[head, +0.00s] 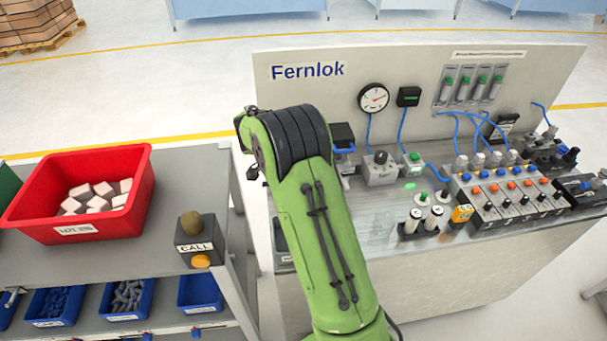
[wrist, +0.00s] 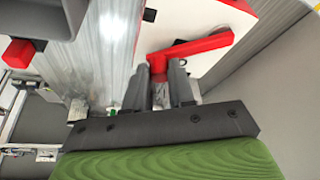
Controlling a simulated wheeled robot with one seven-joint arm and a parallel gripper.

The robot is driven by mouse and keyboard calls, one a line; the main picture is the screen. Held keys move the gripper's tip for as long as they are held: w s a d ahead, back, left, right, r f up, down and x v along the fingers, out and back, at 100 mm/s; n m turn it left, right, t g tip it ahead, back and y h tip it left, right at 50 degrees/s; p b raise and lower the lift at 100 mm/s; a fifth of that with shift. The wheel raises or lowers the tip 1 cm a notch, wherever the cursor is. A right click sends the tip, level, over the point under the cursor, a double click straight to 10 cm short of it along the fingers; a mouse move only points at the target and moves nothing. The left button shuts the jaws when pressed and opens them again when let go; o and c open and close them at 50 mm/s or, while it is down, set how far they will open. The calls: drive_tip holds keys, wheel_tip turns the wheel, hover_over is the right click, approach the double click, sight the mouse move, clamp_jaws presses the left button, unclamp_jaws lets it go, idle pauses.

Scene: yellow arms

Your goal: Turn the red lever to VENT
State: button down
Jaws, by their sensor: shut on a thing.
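In the wrist view a red lever (wrist: 200,46) runs from between my fingertips up to the right, over a white plate (wrist: 208,22). My gripper (wrist: 162,70) has its two grey fingers close together, shut on the lever's near end. No VENT mark can be read in either view. In the head view my green arm hides my gripper, and the lever does not show.
A Fernlok panel bench (head: 420,52) with a gauge (head: 373,97), blue tubes and several valves stands right of my arm. On the left, a bench holds a red bin (head: 135,195) and a CALL box (head: 196,240). A grey metal post (wrist: 112,50) is close to my fingers.

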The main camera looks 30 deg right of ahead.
drive_tip(key=a+m+g, duration=0.1)
drive_tip(key=a+m, duration=0.1)
drive_tip(key=m, duration=0.1)
drive_tip(key=shift+w+a+m+p, duration=0.2)
drive_tip(key=shift+m+p, duration=0.1)
drive_tip(key=shift+p, duration=0.1)
drive_tip(key=shift+w+a+m+g+y+p, duration=0.25)
drive_tip(key=shift+a+m+g+p, duration=0.2)
drive_tip(key=shift+m, duration=0.5)
drive_tip(key=shift+w+a+m+g+y+p, duration=0.1)
drive_tip(key=shift+a+m+g+y+p, duration=0.2)
drive_tip(key=shift+a+m, duration=0.45)
drive_tip(key=shift+d+m, duration=0.15)
drive_tip(key=shift+m, duration=0.15)
drive_tip(key=c, duration=1)
unclamp_jaws()
drive_tip(key=shift+o, duration=0.2)
drive_tip(key=p+v, duration=0.6)
drive_tip(key=v, duration=0.9)
drive_tip(key=shift+w+a+r+p, duration=0.2)
drive_tip(key=shift+r+p, duration=0.1)
drive_tip(key=shift+p, duration=0.1)
